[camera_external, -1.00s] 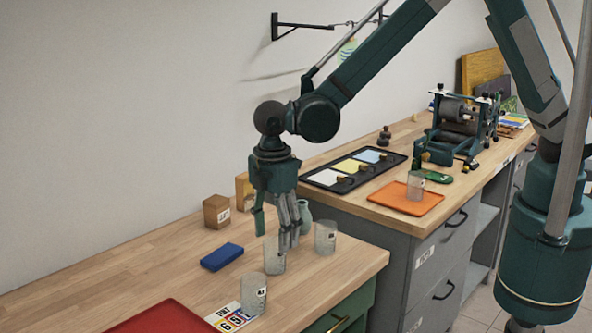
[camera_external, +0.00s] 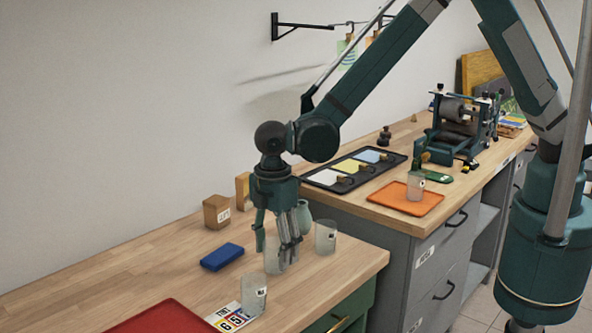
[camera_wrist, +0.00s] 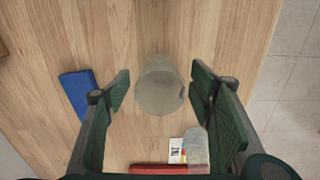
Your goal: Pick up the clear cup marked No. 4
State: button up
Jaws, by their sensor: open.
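Several clear cups are in view, and I cannot read which one is No. 4. One clear cup (camera_external: 273,262) stands on the wooden bench at my gripper (camera_external: 271,248). In the wrist view this cup (camera_wrist: 158,92) is between the two open fingers of my gripper (camera_wrist: 160,90), with a gap on each side. A second clear cup (camera_external: 254,294) stands nearer the front, at a printed card. A third clear cup (camera_external: 326,238) stands to the right of my gripper. Another clear cup (camera_external: 416,186) is on the orange tray. The fingers partly hide the first cup.
A blue block (camera_external: 222,257) lies left of my gripper. A red tray (camera_external: 165,318) and the printed card (camera_external: 228,319) lie at the front. A pale green vase (camera_external: 304,215) stands close behind my fingers. The orange tray (camera_external: 385,195) is on the higher bench.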

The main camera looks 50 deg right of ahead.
jog(key=c, duration=1)
jog(key=shift+r, duration=0.15)
notch_tip(320, 180, up, 10)
dwell(0.7)
